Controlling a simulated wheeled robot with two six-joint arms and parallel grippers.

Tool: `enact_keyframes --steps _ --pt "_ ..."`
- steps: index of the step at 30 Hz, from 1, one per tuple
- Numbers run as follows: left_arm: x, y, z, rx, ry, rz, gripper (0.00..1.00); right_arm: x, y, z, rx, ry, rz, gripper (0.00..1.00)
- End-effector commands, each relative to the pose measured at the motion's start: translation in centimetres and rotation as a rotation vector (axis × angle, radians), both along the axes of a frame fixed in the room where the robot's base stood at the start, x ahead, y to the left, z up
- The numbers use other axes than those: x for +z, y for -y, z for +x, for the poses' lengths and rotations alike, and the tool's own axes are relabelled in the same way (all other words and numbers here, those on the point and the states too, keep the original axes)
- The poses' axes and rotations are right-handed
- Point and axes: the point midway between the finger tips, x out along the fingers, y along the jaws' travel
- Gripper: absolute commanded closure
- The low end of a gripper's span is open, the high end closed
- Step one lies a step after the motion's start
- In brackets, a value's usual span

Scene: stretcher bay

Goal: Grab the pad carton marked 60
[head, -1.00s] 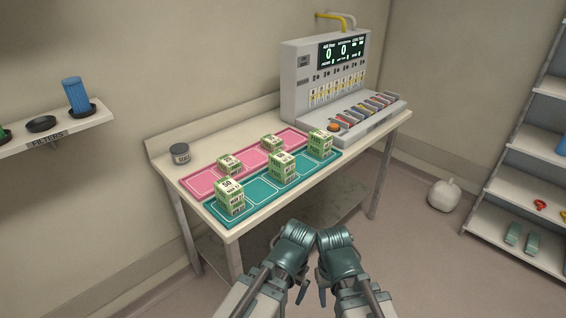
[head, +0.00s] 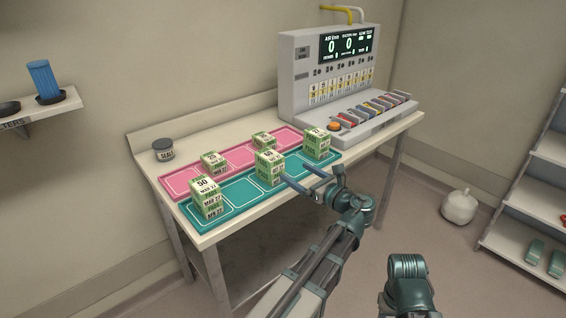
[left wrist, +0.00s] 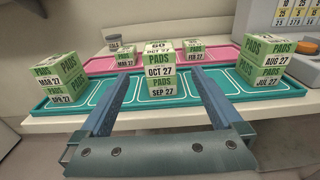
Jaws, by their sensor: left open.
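Several green-and-white pad cartons stand in stacks on a teal mat (head: 237,194). In the left wrist view the carton marked 60 (left wrist: 160,58) reads OCT 27 and sits on a SEP 27 carton (left wrist: 160,88). This stack matches the middle teal-mat stack in the head view, whose top carton (head: 269,160) shows its number less clearly. My left gripper (head: 295,173) is open and empty, just in front and to the right of that stack. In the left wrist view its fingers (left wrist: 167,75) point at the stack, one on each side of it in the picture.
Left (head: 207,198) and right (head: 318,143) stacks flank the middle one. A grey jar (head: 163,150) is at the back left, a counter machine (head: 325,75) at the back right. My right arm (head: 408,285) is low in front.

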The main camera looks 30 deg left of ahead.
Motion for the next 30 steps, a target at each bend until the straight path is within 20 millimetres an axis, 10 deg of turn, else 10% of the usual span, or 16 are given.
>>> enact_keyframes --steps 16,30 --pt "-0.4 -7.1 2.9 0.003 0.002 -0.003 0.0 -0.4 0.0 0.0 0.0 0.0 0.0 0.5" --pt "-0.6 -8.9 3.6 0.003 0.002 -0.004 0.0 -0.6 0.0 0.0 0.0 0.0 0.0 0.5"
